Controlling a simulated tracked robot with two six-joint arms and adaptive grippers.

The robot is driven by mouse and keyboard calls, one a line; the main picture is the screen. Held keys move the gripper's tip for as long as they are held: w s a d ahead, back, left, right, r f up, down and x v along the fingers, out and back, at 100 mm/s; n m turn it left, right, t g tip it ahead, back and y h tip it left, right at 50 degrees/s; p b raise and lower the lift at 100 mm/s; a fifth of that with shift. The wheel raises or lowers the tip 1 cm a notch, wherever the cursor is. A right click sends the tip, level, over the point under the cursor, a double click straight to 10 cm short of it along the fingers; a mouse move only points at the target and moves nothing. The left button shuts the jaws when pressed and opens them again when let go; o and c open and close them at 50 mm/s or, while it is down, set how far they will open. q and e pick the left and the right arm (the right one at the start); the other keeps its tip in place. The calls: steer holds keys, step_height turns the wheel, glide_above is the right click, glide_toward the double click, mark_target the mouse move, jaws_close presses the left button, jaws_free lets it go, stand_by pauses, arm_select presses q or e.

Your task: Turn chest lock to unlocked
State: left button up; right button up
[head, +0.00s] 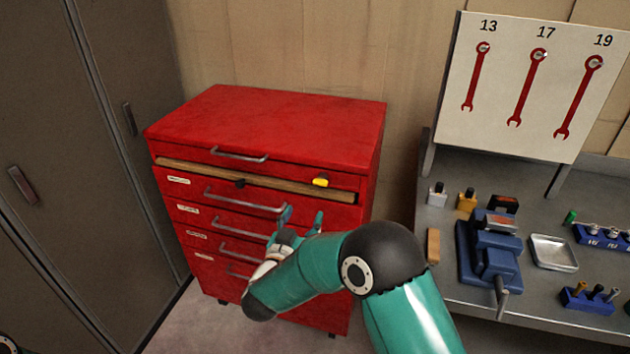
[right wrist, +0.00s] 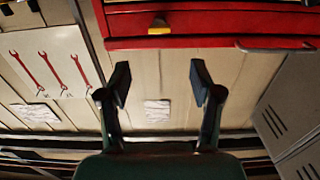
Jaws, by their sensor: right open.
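The red chest (head: 262,112) stands against the wall, its drawers facing me. A yellow knob (head: 320,182), which looks like the chest lock, sits at the right of the wooden strip near the top. It also shows in the right wrist view (right wrist: 159,27). A small dark piece (head: 240,183) sits mid-strip. Whether the lock is locked I cannot tell. My right gripper (head: 302,219) is open and empty, in front of the upper drawers, below the knob and apart from it. In the right wrist view its fingers (right wrist: 162,82) are spread.
Grey lockers (head: 75,150) stand left of the chest. A workbench (head: 450,240) on the right holds a blue vise (head: 490,250), a metal tray (head: 553,252) and small blocks. A wrench board (head: 530,85) stands behind it. Drawer handles (head: 245,200) stick out from the chest.

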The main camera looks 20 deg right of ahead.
mark_target(319, 184)
steer(key=p+x, duration=0.3)
steer(key=x, duration=1)
steer(key=shift+w+d, duration=0.15)
